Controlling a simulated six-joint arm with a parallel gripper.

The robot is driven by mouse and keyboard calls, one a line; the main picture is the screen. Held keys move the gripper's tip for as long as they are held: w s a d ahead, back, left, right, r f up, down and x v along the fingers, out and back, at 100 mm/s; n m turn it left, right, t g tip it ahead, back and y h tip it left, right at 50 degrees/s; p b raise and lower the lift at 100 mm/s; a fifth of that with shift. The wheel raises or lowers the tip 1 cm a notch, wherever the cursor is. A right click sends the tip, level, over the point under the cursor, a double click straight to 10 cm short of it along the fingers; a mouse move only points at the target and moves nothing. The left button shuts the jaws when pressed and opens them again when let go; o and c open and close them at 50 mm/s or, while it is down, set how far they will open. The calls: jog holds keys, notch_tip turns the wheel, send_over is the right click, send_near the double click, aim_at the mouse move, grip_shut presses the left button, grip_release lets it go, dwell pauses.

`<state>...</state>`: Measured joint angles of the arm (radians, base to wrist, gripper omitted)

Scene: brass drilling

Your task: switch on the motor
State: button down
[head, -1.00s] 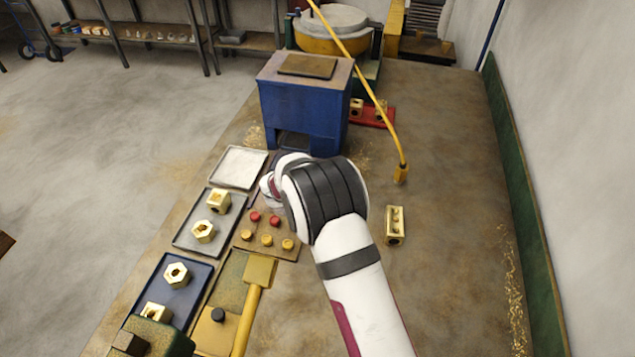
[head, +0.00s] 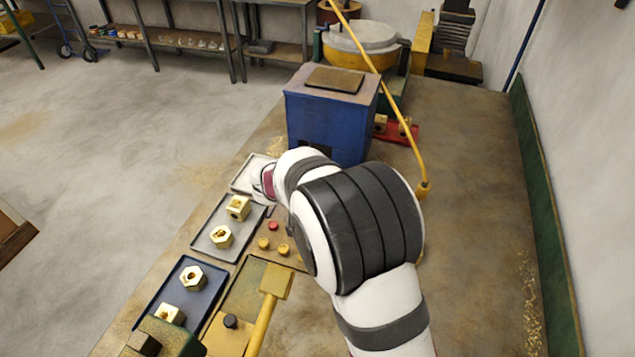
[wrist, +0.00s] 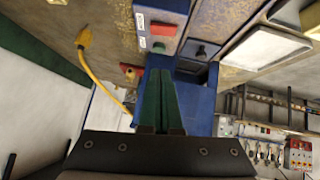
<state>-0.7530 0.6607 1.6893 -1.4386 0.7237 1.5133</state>
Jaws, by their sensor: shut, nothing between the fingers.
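In the wrist view, a small switch box (wrist: 147,45) carries a red button (wrist: 163,29) and a green button (wrist: 158,47), each beside a white label. It is on or against the blue machine (wrist: 207,22), which also shows in the head view (head: 322,118). My gripper (wrist: 160,72) is shut and empty, its two green fingers together. In the wrist view its fingertips lie just below the green button; I cannot tell whether they touch it. In the head view my arm hides the gripper and the switch box.
Trays with brass pieces (head: 221,237) and a board with red and yellow knobs (head: 290,258) lie left of my arm. A yellow hose or rod (head: 395,120) hangs to the right of the machine. The bench right of my arm is mostly clear.

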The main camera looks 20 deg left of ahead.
jog(key=shift+v, duration=1.05)
jog(key=shift+d+r, duration=0.15)
jog(key=shift+d, duration=0.55)
jog(key=x, duration=0.9)
jog(key=shift+w, duration=0.1)
jog(key=f, duration=0.4)
jog(key=shift+w+d, duration=0.2)
jog(key=shift+d, duration=0.1)
jog(key=shift+f, duration=0.35)
